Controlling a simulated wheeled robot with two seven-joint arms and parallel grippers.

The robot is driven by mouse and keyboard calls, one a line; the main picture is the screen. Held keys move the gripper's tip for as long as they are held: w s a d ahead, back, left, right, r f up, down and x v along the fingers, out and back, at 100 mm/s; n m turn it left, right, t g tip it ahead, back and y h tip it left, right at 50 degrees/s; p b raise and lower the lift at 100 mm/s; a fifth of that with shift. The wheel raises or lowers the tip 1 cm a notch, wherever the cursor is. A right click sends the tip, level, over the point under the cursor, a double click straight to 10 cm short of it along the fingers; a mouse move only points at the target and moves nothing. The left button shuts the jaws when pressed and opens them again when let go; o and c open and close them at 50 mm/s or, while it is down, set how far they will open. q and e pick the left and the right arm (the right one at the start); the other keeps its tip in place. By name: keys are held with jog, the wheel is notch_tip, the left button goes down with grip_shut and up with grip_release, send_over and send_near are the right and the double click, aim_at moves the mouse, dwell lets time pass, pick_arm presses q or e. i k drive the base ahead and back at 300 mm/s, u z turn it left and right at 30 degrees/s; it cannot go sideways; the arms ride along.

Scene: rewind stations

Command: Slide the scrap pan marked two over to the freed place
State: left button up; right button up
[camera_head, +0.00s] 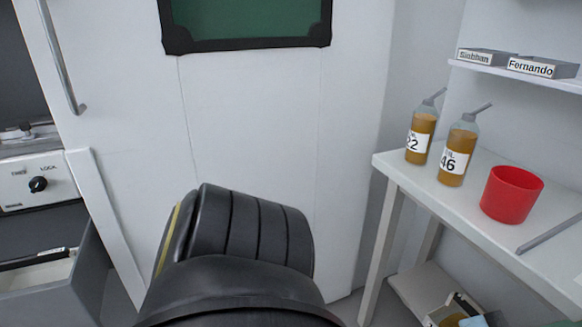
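No scrap pan marked two shows in this view, and I cannot pick out a freed place. Neither of my grippers is in view. A black ribbed part of my own body fills the lower middle and hides what lies behind it.
At right, a white table (408,180) holds amber bottles marked 22 (421,133) and 46 (456,156), a red cup (510,195) and a grey rod (556,230). A shelf (520,74) hangs above. An open grey drawer (88,270) juts out at left below a knob panel (32,181).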

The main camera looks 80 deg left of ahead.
aim_at(49, 267)
jog(key=u, duration=4.4)
jog(key=k, duration=0.5)
jog(key=z, duration=1.7)
jog(key=i, duration=0.9)
jog(key=u, duration=2.2)
